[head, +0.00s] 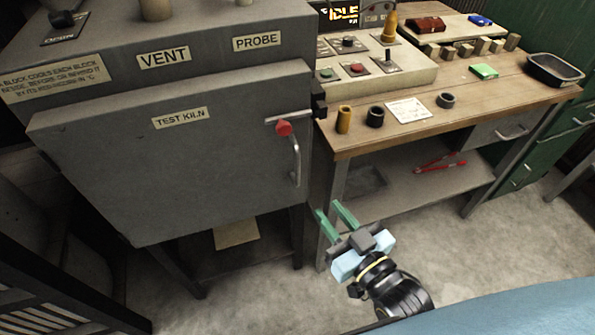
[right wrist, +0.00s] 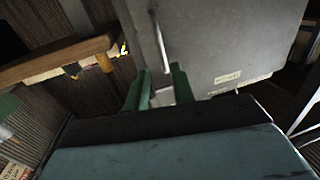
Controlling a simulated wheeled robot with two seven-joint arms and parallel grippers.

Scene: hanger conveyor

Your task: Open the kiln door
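The grey kiln door (head: 200,165) with a "TEST KILN" label looks shut against the kiln body (head: 220,50). A latch bar with a red knob (head: 283,128) sits at its upper right. Below it is the vertical metal door handle (head: 295,160). My right gripper (head: 328,208) is open and empty, below and right of the handle, with its green fingers pointing towards the kiln. In the right wrist view, the handle (right wrist: 161,40) lies beyond the gap between the open fingertips (right wrist: 158,72), and I see no contact. My left gripper is not in view.
A wooden workbench (head: 470,105) stands right of the kiln, with a control panel (head: 380,75), small cylinders, a card (head: 408,111) and a black tray (head: 555,70). Its front leg is close to my right gripper. The floor (head: 440,240) before the bench is clear.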

